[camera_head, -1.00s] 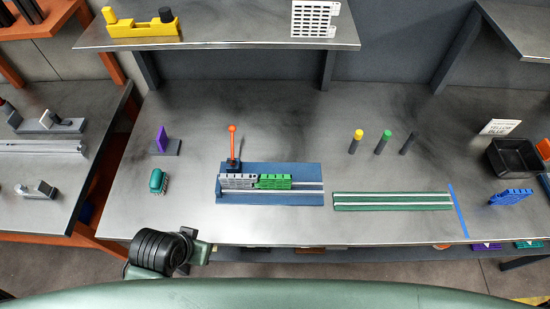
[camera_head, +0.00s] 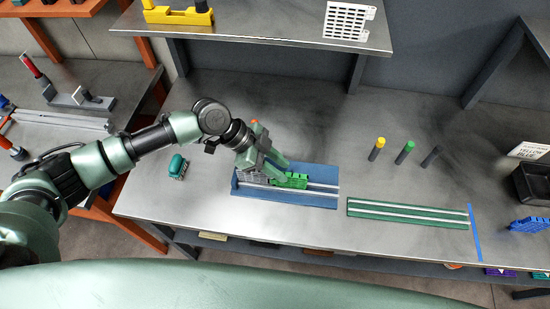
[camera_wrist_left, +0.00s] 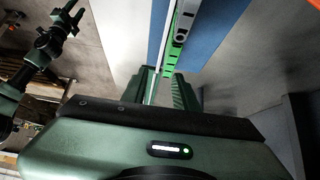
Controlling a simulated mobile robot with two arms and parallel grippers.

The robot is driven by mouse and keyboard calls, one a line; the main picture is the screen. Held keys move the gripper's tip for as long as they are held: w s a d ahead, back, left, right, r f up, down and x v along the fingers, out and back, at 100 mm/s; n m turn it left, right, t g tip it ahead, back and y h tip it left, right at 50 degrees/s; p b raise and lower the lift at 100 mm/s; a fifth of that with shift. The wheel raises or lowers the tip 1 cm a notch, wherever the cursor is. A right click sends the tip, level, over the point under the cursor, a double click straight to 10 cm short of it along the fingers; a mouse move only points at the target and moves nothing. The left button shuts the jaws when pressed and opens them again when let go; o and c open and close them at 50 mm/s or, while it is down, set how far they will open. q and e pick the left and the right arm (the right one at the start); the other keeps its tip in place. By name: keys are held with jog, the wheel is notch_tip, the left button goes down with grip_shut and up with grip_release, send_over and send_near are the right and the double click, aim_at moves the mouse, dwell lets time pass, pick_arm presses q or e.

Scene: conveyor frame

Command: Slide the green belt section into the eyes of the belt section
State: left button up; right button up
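The green belt section (camera_head: 290,180) lies on the blue base (camera_head: 318,200), along its pale rails. The grey belt section (camera_head: 252,177) is beside its left end, partly hidden by my gripper. My left gripper (camera_head: 277,169) is over the base, its fingers pointing down toward the green section. In the left wrist view, its two fingers (camera_wrist_left: 167,88) are apart, and the green section (camera_wrist_left: 171,45) runs up from the gap between them. I cannot tell whether they touch it. My right gripper (camera_wrist_left: 68,20) shows small in the left wrist view with its fingers spread.
A green base with rails (camera_head: 408,213) lies to the right, beside a blue tape line (camera_head: 475,232). Several upright pegs (camera_head: 405,152) stand behind it. A teal brush-like object (camera_head: 178,167) is left of the blue base. A shelf (camera_head: 270,35) overhangs the back.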

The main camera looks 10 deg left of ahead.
aim_at(295, 175)
pick_arm(q)
jog(key=d+f+b, duration=0.1)
jog(key=w+d+f+b, duration=0.1)
jog(key=f, duration=0.1)
jog(key=d+f+b, duration=0.1)
jog(key=f+b, duration=0.1)
jog(key=shift+w+d+f, duration=0.15)
jog(key=shift+w+d, duration=0.15)
jog(key=shift+d, duration=0.05)
grip_shut()
